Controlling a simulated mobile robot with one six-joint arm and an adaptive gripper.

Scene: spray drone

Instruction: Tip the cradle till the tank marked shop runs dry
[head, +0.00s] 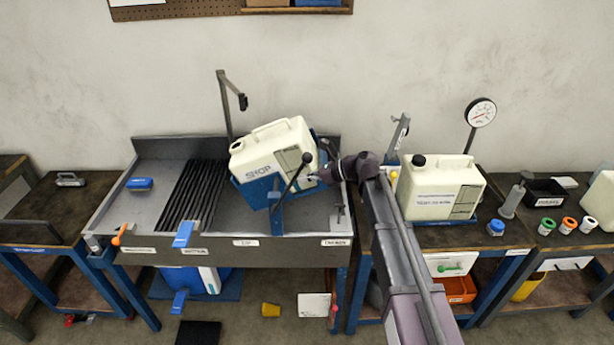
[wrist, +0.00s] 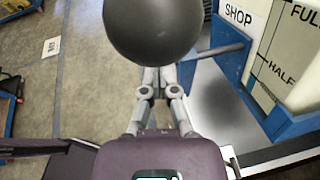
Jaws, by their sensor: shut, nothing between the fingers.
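The cream tank marked SHOP (head: 262,150) sits in a blue cradle (head: 258,194) over the grey sink bench, tilted down to the left. The tank (wrist: 238,38) shows a strip with FULL and HALF marks in the wrist view; I cannot tell the liquid level. A dark lever with a round black knob (head: 307,157) slants up to the right in front of the tank. My gripper (head: 318,179) is shut and empty by the lever's right side. In the wrist view the knob (wrist: 153,28) hides the tips of my gripper (wrist: 154,78); I cannot tell whether they touch.
The sink bench (head: 120,208) has a black slatted grate (head: 193,195) left of the tank and a blue brush (head: 140,184). A second cream tank (head: 441,190) stands right of my arm. A dial gauge (head: 480,112) rises behind it. A yellow cup (head: 271,310) is on the floor.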

